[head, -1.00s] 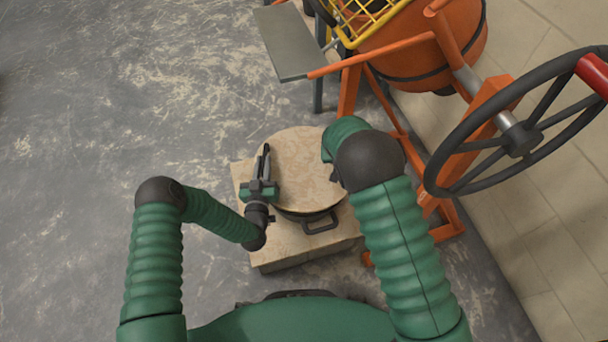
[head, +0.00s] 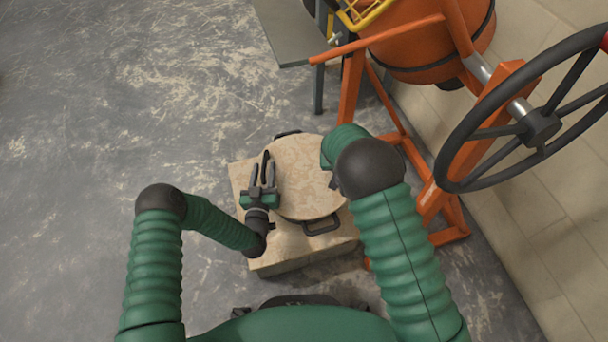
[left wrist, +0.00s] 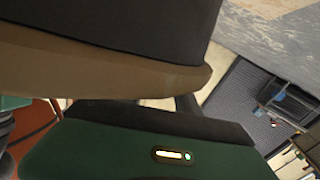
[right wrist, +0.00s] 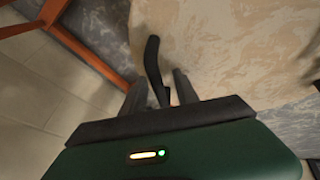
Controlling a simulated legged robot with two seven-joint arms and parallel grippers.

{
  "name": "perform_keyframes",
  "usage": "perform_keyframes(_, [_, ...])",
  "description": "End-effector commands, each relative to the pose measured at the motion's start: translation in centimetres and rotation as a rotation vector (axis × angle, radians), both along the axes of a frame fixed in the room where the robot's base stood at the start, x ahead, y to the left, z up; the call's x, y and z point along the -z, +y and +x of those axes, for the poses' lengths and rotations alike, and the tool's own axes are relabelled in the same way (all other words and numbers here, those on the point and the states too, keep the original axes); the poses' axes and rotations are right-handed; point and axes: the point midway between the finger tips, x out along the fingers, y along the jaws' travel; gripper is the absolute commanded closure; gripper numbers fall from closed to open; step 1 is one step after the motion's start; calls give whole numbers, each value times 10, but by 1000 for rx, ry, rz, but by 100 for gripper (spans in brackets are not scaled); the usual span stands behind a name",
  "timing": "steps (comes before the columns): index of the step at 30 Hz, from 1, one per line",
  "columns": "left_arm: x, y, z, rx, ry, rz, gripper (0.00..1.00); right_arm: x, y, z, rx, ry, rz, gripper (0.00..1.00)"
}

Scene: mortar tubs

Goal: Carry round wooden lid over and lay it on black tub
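The round wooden lid (head: 306,178), tan with a pale pattern, lies flat over the black tub. The tub is mostly hidden; its front handle (head: 322,226) and back handle (head: 287,133) stick out from under the lid. My left gripper (head: 263,172) is at the lid's left edge, its fingers spread on either side of a dark upright handle. In the left wrist view the lid's edge (left wrist: 120,75) fills the upper part. My right gripper (right wrist: 160,88) is open around a black lid handle (right wrist: 152,62), with gaps on both sides; in the head view my right arm hides it.
The tub stands on a tan block (head: 300,252) on the grey floor. An orange mixer (head: 425,45) with a large black handwheel (head: 540,128) stands close on the right. A grey board (head: 283,35) is at the back. The floor on the left is clear.

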Motion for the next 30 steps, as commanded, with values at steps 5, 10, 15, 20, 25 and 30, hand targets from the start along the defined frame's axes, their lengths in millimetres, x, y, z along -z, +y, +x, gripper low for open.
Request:
perform_keyframes(5, [1,1,-4,-2,1,1,61,0,-1,0,2,0,-1,64])
perform_keyframes(10, [2,4,-36,0,5,1,61,0,-2,0,2,0,-2,64])
perform_keyframes(15, [3,8,-81,1,7,1,61,0,-2,0,2,1,-2,64])
perform_keyframes(20, [3,11,-110,1,4,0,61,0,-2,0,2,1,-2,64])
perform_keyframes(25, [2,13,-119,-1,1,0,61,-6,0,-2,2,0,-2,64])
perform_keyframes(30, [2,13,-119,-1,1,0,61,-39,9,-14,0,-3,0,64])
